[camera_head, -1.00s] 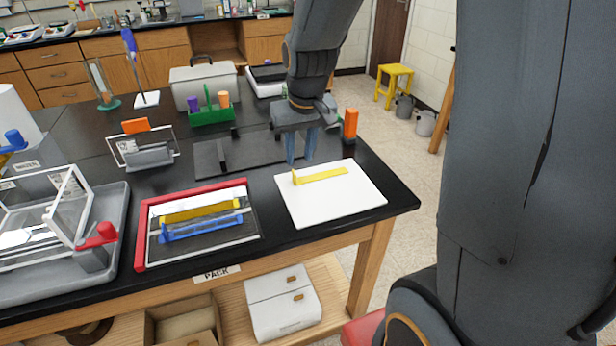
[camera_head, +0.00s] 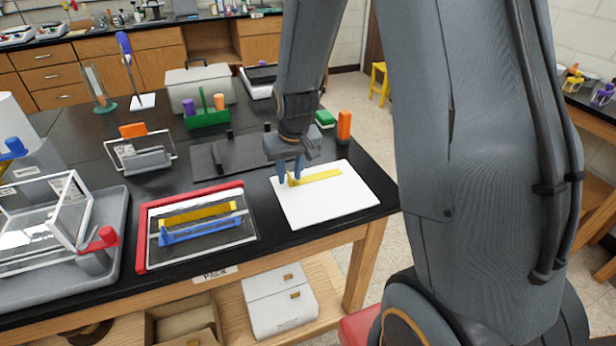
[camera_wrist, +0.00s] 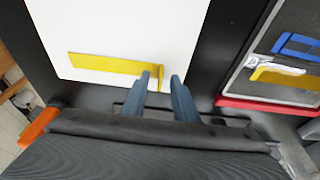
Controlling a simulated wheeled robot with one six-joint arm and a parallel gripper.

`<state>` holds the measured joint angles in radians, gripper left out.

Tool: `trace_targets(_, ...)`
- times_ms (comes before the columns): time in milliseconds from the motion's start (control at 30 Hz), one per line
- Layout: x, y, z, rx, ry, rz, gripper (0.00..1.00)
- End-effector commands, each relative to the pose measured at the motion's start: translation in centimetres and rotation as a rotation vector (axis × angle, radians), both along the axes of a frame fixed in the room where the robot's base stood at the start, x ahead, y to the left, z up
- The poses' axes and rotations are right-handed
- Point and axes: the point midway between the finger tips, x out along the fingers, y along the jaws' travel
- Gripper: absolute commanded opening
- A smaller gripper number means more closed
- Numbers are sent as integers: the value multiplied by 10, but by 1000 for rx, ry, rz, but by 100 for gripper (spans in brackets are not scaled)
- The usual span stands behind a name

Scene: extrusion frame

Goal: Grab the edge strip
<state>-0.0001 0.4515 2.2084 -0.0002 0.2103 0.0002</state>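A yellow edge strip (camera_head: 320,175) with a small upright tab at its left end lies on a white board (camera_head: 322,207) at the right of the table. The strip also shows in the wrist view (camera_wrist: 110,65), its tab end close to the fingertips. My gripper (camera_head: 289,181) is low over the board at the tab end. In the wrist view my gripper (camera_wrist: 166,80) has its two blue fingers apart, with the tab in the gap between them. Whether either finger touches the tab cannot be told.
A red-edged tray (camera_head: 141,235) left of the board holds another yellow strip (camera_head: 200,213) and a blue strip (camera_head: 200,230). An orange upright piece (camera_head: 344,125) and a green block (camera_head: 325,118) stand behind the board. A dark plate (camera_head: 207,163) with posts lies behind left.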

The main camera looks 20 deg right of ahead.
Motion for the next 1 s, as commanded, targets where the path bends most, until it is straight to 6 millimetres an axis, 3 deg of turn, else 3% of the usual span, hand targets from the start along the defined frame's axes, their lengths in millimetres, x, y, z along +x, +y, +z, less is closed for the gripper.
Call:
trace_targets(167,0,0,0,0,0,0,27)
trace_targets(333,0,0,0,0,0,0,0)
trace_targets(767,0,0,2,0,0,0,0)
trace_targets(1000,1,0,22,0,-3,0,0)
